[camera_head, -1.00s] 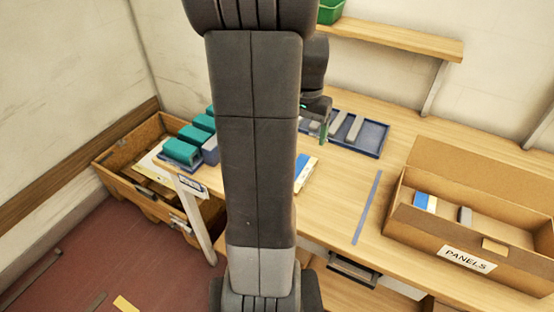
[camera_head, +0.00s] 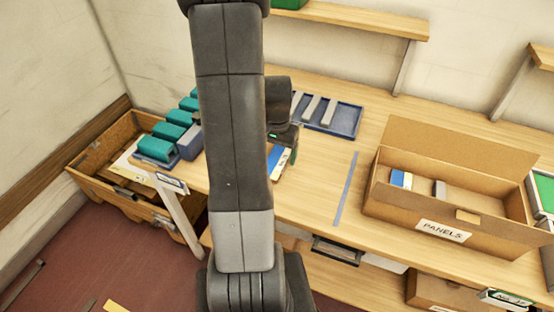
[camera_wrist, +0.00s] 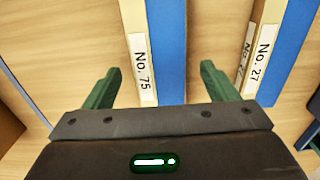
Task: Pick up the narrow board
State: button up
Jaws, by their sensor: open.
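In the wrist view, a board with a cream edge, a blue face and a "No. 75" label (camera_wrist: 168,45) lies between the spread green fingers of my gripper (camera_wrist: 161,70). A similar board labelled "No. 27" (camera_wrist: 290,45) lies to the right, outside the fingers. I cannot tell which is the narrow board. In the head view, my gripper (camera_head: 284,148) is low over the bench beside a blue-and-white board (camera_head: 277,163), partly hidden by my arm. The gripper is open and holds nothing.
A blue tray (camera_head: 345,133) with grey bars lies behind the gripper. A cardboard box marked PANELS (camera_head: 390,208) stands at right, holding a blue-and-white piece. A blue strip (camera_head: 346,190) crosses the bench. Teal-topped blocks (camera_head: 155,148) stand at left. A wooden crate (camera_head: 105,185) is below them.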

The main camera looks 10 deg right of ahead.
jog(key=shift+f, duration=0.65)
jog(key=shift+c, duration=0.4)
jog(key=c, duration=1)
jog(key=shift+r, duration=0.1)
